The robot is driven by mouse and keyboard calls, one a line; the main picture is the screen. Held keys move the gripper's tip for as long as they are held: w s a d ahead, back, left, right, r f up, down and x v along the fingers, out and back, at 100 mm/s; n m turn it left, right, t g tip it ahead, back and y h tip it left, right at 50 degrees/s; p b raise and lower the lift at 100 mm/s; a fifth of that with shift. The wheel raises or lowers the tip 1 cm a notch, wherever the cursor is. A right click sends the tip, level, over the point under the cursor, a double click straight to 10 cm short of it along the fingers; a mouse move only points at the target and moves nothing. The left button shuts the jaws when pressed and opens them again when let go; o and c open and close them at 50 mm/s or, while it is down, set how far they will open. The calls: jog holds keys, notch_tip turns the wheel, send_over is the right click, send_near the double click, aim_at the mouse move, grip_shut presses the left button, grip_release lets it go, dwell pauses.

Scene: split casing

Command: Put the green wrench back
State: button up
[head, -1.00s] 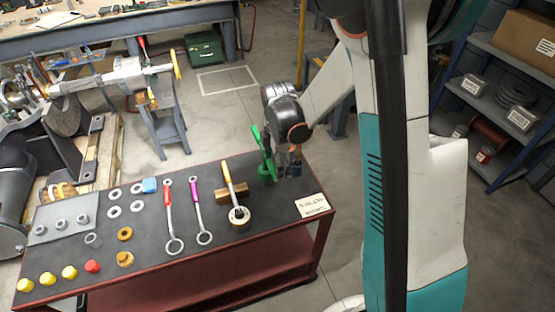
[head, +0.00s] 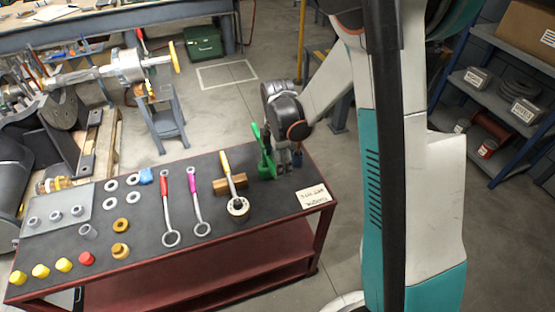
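The green wrench (head: 258,137) stands steeply tilted at the back right of the dark tabletop, its narrow green part pointing up. A wider green part (head: 266,171) shows at its foot; I cannot tell whether that belongs to the wrench or is a separate block. My gripper (head: 284,170) points down just right of the green wrench, low over the tabletop. The fingers are small and dark and partly merge with what is behind them, so I cannot tell whether they hold the wrench. A red-handled wrench (head: 166,208) and a purple-handled wrench (head: 195,203) lie side by side to the left.
A yellow-handled tool (head: 227,168) rests on a wooden block (head: 228,185). A lettered card (head: 311,196) lies at the right edge. Washers, a grey plate (head: 57,216) and several yellow caps fill the left of the red-framed bench (head: 255,222). Shelves stand at right.

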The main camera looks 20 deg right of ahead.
jog(key=shift+f+b, duration=0.35)
dwell(0.4)
jog(key=o, duration=2)
jog(key=shift+r, duration=0.1)
notch_tip(320, 180, up, 7)
jog(key=p, duration=0.4)
notch_tip(320, 180, up, 12)
